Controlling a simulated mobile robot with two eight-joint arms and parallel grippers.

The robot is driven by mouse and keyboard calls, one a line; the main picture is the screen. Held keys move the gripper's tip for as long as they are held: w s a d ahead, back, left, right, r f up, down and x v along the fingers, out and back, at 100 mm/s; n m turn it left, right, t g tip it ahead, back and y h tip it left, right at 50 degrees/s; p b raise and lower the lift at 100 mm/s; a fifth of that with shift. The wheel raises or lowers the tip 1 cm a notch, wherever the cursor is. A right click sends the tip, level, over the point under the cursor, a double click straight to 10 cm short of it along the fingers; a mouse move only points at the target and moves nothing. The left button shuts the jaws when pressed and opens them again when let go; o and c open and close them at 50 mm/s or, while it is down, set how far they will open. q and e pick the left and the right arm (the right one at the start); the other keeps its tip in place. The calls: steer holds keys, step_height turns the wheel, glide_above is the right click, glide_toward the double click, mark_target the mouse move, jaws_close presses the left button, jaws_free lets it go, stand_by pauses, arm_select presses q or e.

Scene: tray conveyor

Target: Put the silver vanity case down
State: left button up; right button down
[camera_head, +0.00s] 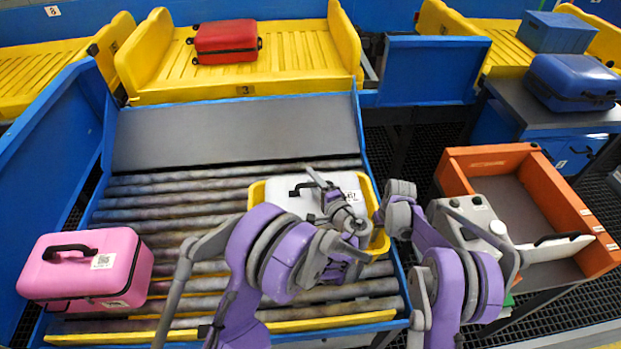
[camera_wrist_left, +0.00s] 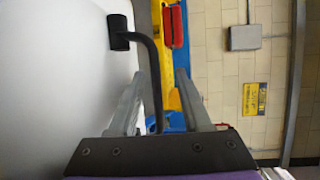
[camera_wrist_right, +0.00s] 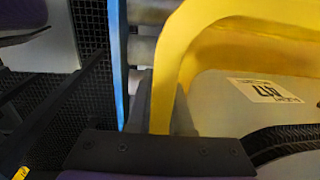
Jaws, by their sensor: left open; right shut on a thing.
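The silver vanity case (camera_head: 350,184), pale with a black handle (camera_head: 305,187), sits in a yellow tub (camera_head: 256,192) on the roller conveyor. My left gripper (camera_head: 325,187) is open at the case. In the left wrist view the black handle (camera_wrist_left: 153,65) shows between its spread fingers, beside the case's pale side (camera_wrist_left: 55,80). I cannot tell if they touch. My right gripper (camera_head: 378,217) is shut on the tub's right rim, which also shows in the right wrist view (camera_wrist_right: 172,75). My arms hide the near side of the case and tub.
A pink case (camera_head: 75,265) stands at the conveyor's left end. A red suitcase (camera_head: 226,42) lies on a yellow chute at the back. An orange bin (camera_head: 490,160) stands at right, with a blue suitcase (camera_head: 570,82) behind it. The rollers (camera_head: 170,215) left of the tub are clear.

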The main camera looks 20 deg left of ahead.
arm_select(q)
steer(key=v, duration=1)
steer(key=shift+s+d+r, duration=0.1)
steer(key=shift+s+d, duration=0.15)
steer(key=shift+s, duration=0.05)
steer(key=shift+s+a+r, duration=0.1)
steer(key=shift+a, duration=0.25)
steer(key=s+a+g, duration=0.1)
steer(key=a, duration=0.1)
steer(key=s+a+n+g+h, duration=0.1)
steer(key=a, duration=0.1)
steer(key=s+a+r+n+g+h, duration=0.1)
steer(key=s+a, duration=0.1)
arm_select(e)
steer(key=c, duration=0.7)
jaws_free()
steer(key=shift+c, duration=0.2)
arm_select(q)
steer(key=s+n+g+h, duration=0.3)
steer(key=s+n+h, duration=0.4)
steer(key=s, duration=1.4)
steer(key=h, duration=0.3)
steer(key=shift+r, duration=0.2)
